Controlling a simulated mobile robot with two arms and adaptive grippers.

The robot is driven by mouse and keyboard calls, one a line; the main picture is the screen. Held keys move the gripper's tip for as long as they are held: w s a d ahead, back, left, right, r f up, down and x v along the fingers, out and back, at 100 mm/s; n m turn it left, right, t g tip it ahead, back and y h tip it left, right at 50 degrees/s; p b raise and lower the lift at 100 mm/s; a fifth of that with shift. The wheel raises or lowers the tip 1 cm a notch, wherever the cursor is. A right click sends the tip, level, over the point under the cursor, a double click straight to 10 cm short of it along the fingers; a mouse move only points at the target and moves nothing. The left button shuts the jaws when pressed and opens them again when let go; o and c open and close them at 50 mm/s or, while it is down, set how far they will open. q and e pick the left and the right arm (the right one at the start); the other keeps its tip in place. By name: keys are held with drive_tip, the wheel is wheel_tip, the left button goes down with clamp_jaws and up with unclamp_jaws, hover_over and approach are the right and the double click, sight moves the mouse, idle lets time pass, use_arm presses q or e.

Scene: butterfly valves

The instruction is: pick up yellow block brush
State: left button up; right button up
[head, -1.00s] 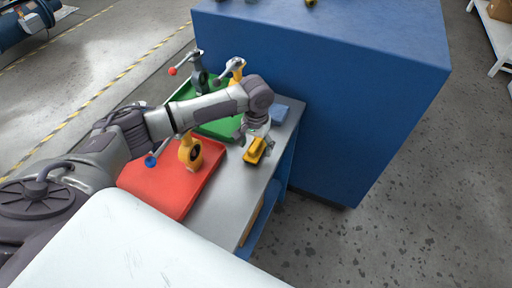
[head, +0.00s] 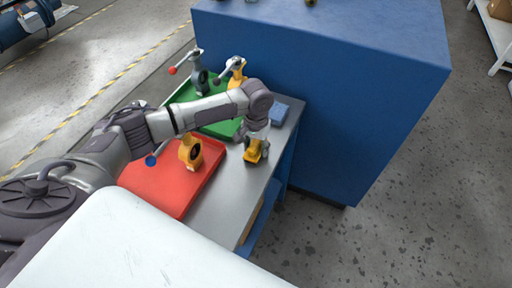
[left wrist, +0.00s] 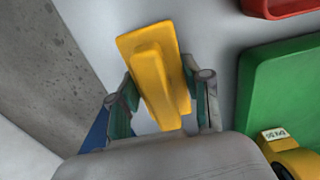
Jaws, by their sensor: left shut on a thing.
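The yellow block brush (head: 253,154) is on or just above the grey metal bench top, near its right edge. My left gripper (head: 256,146) comes down over it from above. In the left wrist view the yellow brush (left wrist: 154,72) sits between the two fingers of the left gripper (left wrist: 162,98), and the gripper is shut on it. I cannot tell whether the brush touches the bench. The brush's underside is hidden. My right gripper is not in view.
A red tray (head: 152,183) with a yellow valve (head: 190,153) lies left of the brush. A green tray (head: 222,129) with a grey valve (head: 200,80) and another yellow valve (head: 236,72) lies behind. A blue cloth (head: 280,112) and a large blue cabinet (head: 330,100) are close by.

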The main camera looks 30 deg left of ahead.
use_arm(q)
drive_tip(key=shift+r, duration=0.1)
drive_tip(key=shift+r, duration=0.25)
drive_tip(key=r, duration=0.2)
drive_tip(key=a+r+b, duration=0.1)
drive_tip(key=shift+s+r, duration=0.1)
drive_tip(key=shift+r, duration=0.25)
drive_tip(key=s+a+r+b, duration=0.1)
drive_tip(key=s+a+r, duration=0.2)
drive_tip(key=a+r, duration=0.3)
drive_tip(key=a, duration=0.4)
drive_tip(key=shift+s+r, duration=0.15)
drive_tip(key=shift+r, duration=0.15)
